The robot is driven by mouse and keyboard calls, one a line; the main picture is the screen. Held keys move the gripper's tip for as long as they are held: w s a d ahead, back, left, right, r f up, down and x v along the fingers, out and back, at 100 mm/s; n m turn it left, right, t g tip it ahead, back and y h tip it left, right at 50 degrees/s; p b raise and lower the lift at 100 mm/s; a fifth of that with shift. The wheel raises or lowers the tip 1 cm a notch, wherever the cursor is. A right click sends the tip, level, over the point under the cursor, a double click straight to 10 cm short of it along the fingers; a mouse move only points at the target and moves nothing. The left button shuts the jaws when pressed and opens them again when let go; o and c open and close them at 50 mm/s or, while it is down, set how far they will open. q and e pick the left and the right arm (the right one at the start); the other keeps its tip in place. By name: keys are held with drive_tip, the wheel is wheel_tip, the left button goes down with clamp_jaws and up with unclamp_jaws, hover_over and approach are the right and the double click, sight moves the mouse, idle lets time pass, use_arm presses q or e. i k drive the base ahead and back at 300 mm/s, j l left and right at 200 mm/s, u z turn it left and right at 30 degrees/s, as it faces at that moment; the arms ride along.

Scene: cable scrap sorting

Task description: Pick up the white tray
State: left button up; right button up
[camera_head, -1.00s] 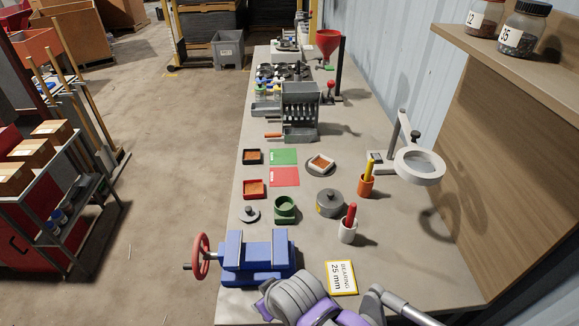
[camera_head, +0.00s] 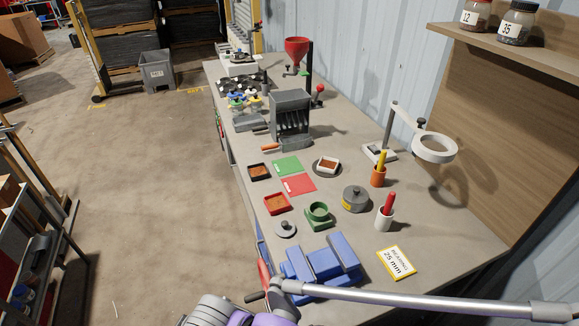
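The white tray (camera_head: 328,170) is a small square tray with brown contents. It rests on a round grey dish (camera_head: 315,168) near the middle of the bench, right of the green and red cards. Neither gripper can be made out. Parts of my arm, purple and grey with a long metal rod, cross the bottom of the view, well away from the tray.
A black tray (camera_head: 259,179) and a red tray (camera_head: 289,203) lie left of the white tray. A green cup (camera_head: 319,222), lidded grey pot (camera_head: 355,205), orange cup (camera_head: 378,181) and magnifier lamp (camera_head: 434,148) stand around it. A blue vise (camera_head: 322,262) is in front.

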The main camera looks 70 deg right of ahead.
sight(327, 165)
drive_tip(key=i+z, duration=0.35)
drive_tip(key=i+j+z, duration=0.1)
drive_tip(key=i+z, duration=0.2)
drive_tip(key=i, duration=0.2)
drive_tip(key=i+j+z, duration=0.2)
drive_tip(key=i+z, duration=0.15)
drive_tip(key=i+l+z, duration=0.1)
drive_tip(key=i+z, duration=0.25)
drive_tip(key=z, duration=0.15)
drive_tip(key=i+z, duration=0.35)
drive_tip(key=z, duration=0.15)
drive_tip(key=i+j+z, duration=0.15)
drive_tip(key=i+z, duration=0.15)
drive_tip(key=z, duration=0.2)
drive_tip(key=i+z, duration=0.55)
drive_tip(key=z, duration=0.15)
drive_tip(key=i+j+z, duration=0.2)
drive_tip(key=z, duration=0.15)
